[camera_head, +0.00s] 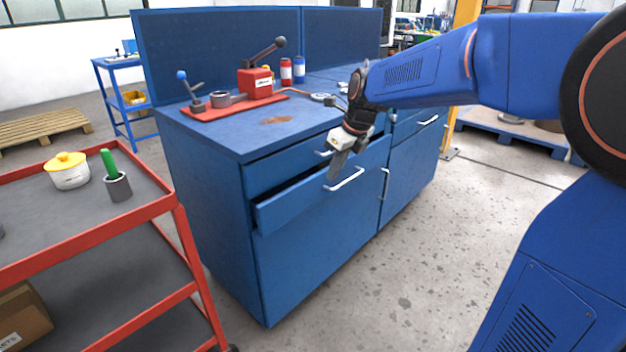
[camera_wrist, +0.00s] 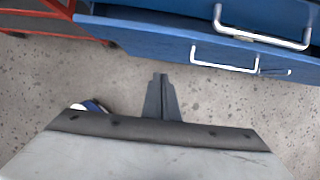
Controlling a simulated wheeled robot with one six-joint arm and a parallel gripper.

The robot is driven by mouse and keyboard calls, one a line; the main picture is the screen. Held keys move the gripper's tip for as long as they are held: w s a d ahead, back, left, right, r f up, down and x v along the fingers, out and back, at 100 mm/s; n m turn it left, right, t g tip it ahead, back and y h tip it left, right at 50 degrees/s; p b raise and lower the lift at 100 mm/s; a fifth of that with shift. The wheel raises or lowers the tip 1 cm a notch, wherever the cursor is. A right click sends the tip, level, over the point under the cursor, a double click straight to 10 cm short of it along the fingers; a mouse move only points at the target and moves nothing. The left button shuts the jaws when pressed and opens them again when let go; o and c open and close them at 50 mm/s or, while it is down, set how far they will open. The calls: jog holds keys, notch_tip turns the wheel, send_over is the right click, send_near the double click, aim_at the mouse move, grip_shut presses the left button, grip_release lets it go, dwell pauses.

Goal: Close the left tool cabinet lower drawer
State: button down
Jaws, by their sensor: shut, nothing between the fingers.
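The left tool cabinet (camera_head: 310,255) is blue, with two drawers above a door. Its lower drawer (camera_head: 292,206) is partly pulled out, with a dark gap behind the top of its front. A silver bar handle (camera_head: 345,180) is on that front. The upper drawer (camera_head: 270,175) looks shut. My gripper (camera_head: 334,172) is shut and empty, pointing down by the lower drawer's front near its handle; contact cannot be told. In the wrist view the shut fingers (camera_wrist: 161,80) are over bare floor, with blue drawer fronts and two silver handles above them.
A red cart (camera_head: 165,205) with a yellow-lidded pot (camera_head: 68,170) and a grey cup (camera_head: 118,186) stands at the left. A second cabinet section (camera_head: 410,155) adjoins on the right. Floor in front is clear.

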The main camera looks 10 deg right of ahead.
aim_at(303, 181)
jog(key=shift+w+a+f, duration=0.75)
jog(key=shift+w+f, duration=0.3)
jog(key=shift+f, duration=0.45)
jog(key=shift+w+a+f, duration=0.75)
jog(key=shift+w+f, duration=0.25)
jog(key=shift+f, duration=0.45)
jog(key=shift+w+a+f, duration=0.75)
jog(key=shift+w+f, duration=0.3)
jog(key=shift+f, duration=0.45)
jog(key=w+a, duration=0.2)
jog(key=w, duration=0.1)
jog(key=shift+w+a, duration=0.15)
jog(key=shift+a, duration=0.05)
jog(key=shift+w+a+r, duration=0.1)
jog(key=shift+w+a, duration=0.05)
jog(key=shift+w, duration=0.15)
